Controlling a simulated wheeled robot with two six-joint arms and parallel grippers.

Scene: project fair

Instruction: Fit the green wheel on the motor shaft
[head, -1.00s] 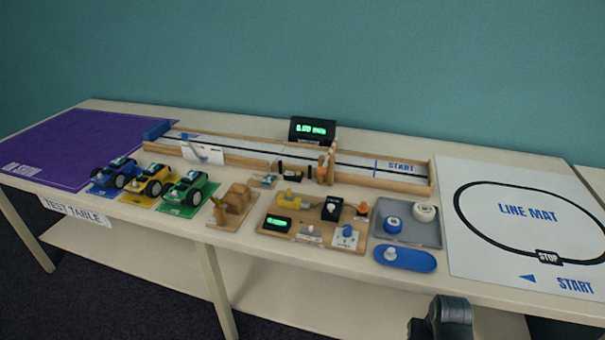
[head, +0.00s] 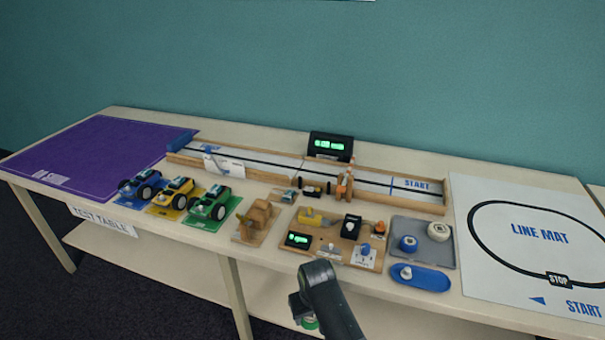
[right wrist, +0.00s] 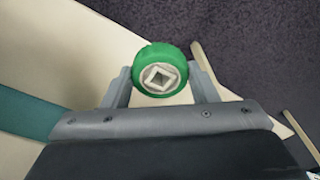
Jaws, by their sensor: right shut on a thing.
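The green wheel (right wrist: 161,71) is between the two fingers of my right gripper (right wrist: 161,82) in the right wrist view. The gripper is shut on it. A yellow motor-like part (head: 311,216) sits on the wooden board (head: 340,256) behind the gripper. Its shaft is too small to make out. My left gripper is not in view.
The board also carries a green-lit display (head: 298,239), a black part (head: 351,225) and small knobs. A grey tray (head: 437,258) holds a blue wheel and a white wheel. A blue pad (head: 430,280) lies in front. Three small cars stand left; a long track (head: 390,195) runs behind.

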